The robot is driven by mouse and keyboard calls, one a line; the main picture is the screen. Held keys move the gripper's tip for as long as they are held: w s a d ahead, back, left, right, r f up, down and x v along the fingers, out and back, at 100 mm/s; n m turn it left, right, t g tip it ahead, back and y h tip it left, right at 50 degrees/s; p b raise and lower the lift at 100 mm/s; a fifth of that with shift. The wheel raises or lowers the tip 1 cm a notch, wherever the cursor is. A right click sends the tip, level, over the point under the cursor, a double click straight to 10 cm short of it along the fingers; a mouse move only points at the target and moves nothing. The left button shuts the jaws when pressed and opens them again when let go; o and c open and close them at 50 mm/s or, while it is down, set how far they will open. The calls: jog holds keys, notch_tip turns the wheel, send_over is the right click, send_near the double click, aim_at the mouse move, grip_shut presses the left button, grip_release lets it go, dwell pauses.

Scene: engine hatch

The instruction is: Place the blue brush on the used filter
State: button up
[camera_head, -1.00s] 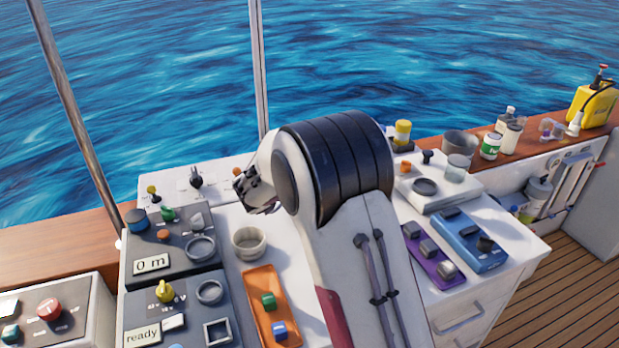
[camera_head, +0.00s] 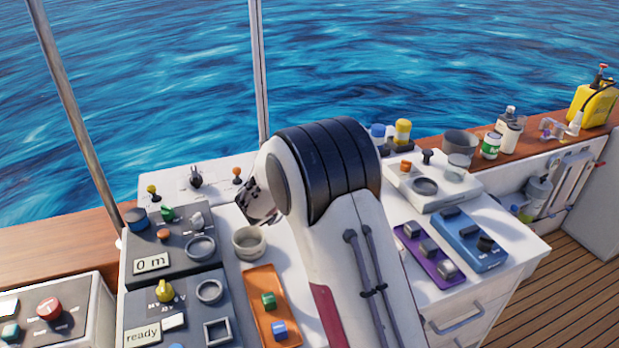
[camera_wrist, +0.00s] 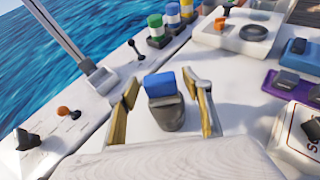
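A small block with a blue top and a dark grey body (camera_wrist: 165,103), which may be the blue brush, stands on the white worktop in the wrist view. My gripper (camera_wrist: 163,104) is open, with one tan-lined finger on each side of this block and a visible gap to each. In the head view my arm hides the block and most of my gripper (camera_head: 258,204). I cannot identify the used filter for certain; a pale round cup (camera_head: 249,241) stands left of my arm in the head view.
An orange tray (camera_head: 262,322) with green and blue blocks lies left of my arm. Control boxes (camera_head: 180,250) stand further left. Small levers (camera_head: 237,175) line the back edge. Blue and purple switch boxes (camera_head: 430,258) and a white panel (camera_head: 452,195) are at right.

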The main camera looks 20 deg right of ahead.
jog(key=shift+r, duration=0.15)
jog(key=shift+s+a+r, duration=0.1)
jog(key=v, duration=1.1)
jog(key=shift+s+a, duration=0.3)
dwell(0.5)
